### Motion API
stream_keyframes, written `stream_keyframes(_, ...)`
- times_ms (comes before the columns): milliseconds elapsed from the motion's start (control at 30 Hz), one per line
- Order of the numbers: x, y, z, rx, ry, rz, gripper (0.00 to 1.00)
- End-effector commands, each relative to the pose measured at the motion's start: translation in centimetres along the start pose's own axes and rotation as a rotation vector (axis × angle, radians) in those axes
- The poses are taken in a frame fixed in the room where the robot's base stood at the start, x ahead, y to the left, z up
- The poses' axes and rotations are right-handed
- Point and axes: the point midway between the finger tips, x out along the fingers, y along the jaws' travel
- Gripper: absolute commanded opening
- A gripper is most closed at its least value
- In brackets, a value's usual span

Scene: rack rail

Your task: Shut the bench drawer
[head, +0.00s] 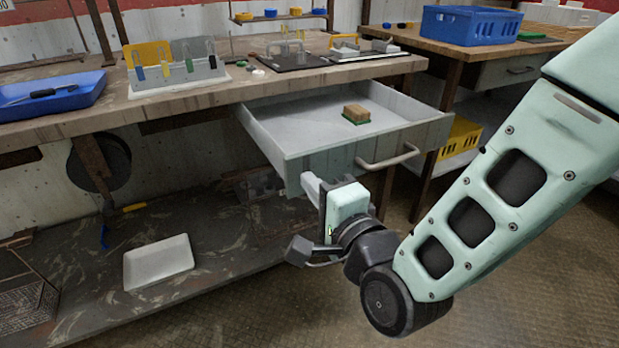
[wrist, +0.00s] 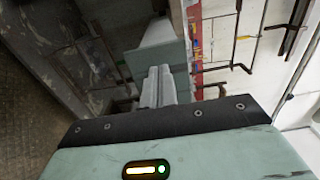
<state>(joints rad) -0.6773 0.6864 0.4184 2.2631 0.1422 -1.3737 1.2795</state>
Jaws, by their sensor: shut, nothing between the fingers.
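The bench drawer (head: 316,155) stands pulled out from under the wooden bench top, in the middle of the head view. Its front panel carries a curved pale handle (head: 388,158). A brown block with a green base (head: 356,114) lies inside it. My gripper (head: 312,186) is shut and empty, in front of and just below the left part of the drawer front. I cannot tell whether its fingertips touch the drawer. In the wrist view the shut fingers (wrist: 158,86) point towards a pale grey-green panel (wrist: 160,50), which seems to be part of the drawer.
The bench top (head: 200,95) holds a blue tray (head: 48,95), a rack with coloured handles (head: 175,66) and fixtures. A lower shelf (head: 90,245) bears a white tray (head: 158,262). A second bench at right carries a blue crate (head: 470,25); a yellow crate (head: 460,137) sits below.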

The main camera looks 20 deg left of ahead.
Motion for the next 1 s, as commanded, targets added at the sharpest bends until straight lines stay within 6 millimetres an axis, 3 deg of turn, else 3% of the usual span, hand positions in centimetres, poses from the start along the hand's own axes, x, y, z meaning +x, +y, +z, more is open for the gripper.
stream_keyframes(667, 0.1, 0.0, 0.0, 0.001, 0.001, -0.001, 0.0)
stream_keyframes(867, 2.7, 0.0, 0.0, 0.003, 0.002, -0.003, 0.0)
stream_keyframes(1000, 5.8, 0.1, -0.1, 0.003, 0.002, -0.004, 0.0)
